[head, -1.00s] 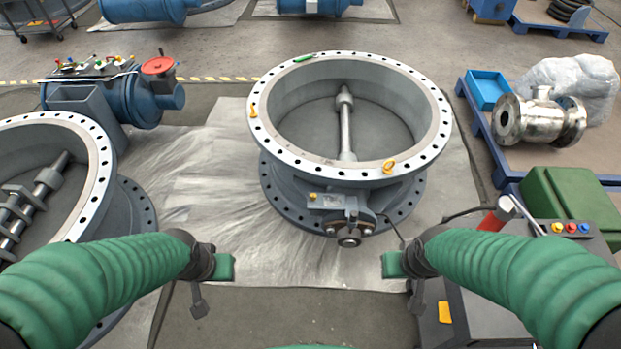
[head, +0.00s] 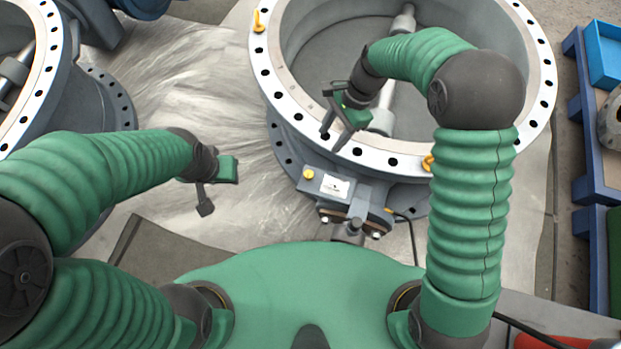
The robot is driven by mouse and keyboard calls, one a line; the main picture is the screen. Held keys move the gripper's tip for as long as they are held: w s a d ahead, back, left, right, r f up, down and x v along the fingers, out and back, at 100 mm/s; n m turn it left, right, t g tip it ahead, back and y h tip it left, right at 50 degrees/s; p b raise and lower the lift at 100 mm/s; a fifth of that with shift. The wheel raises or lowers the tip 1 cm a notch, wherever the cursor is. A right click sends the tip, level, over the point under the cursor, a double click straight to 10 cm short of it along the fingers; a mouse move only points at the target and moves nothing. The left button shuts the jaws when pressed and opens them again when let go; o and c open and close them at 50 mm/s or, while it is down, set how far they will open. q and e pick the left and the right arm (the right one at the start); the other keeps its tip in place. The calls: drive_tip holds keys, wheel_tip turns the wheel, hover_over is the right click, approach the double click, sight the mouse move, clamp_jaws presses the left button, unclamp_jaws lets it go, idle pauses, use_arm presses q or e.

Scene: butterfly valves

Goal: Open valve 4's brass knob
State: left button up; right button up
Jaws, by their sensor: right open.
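A large grey butterfly valve (head: 291,104) with a white drilled flange stands in the middle of the head view; no number on it is legible. A small brass knob (head: 309,174) sits on its near side, left of a white label plate (head: 335,186). My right gripper (head: 334,138) is open and empty, its fingers pointing down over the near flange rim, above and slightly right of the knob and apart from it. My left gripper (head: 222,180) hangs left of the valve, away from it; its finger gap does not show clearly.
Yellow lifting eyes (head: 258,22) stand on the flange, one partly behind my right arm. A second valve (head: 42,85) is at the left. A blue pallet (head: 582,110) with a blue bin (head: 606,52) is at the right. Grey sheeting (head: 195,75) between the valves is clear.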

drive_tip(key=b, duration=0.4)
approach(309, 174)
wheel_tip(309, 174, down, 3)
drive_tip(key=b+x, duration=0.1)
drive_tip(key=x, duration=0.2)
drive_tip(key=a+x, duration=0.1)
drive_tip(key=x, duration=0.2)
drive_tip(key=shift+s+r+b, duration=0.15)
drive_tip(key=shift+s+b, duration=0.05)
drive_tip(key=shift+b, duration=0.2)
clamp_jaws()
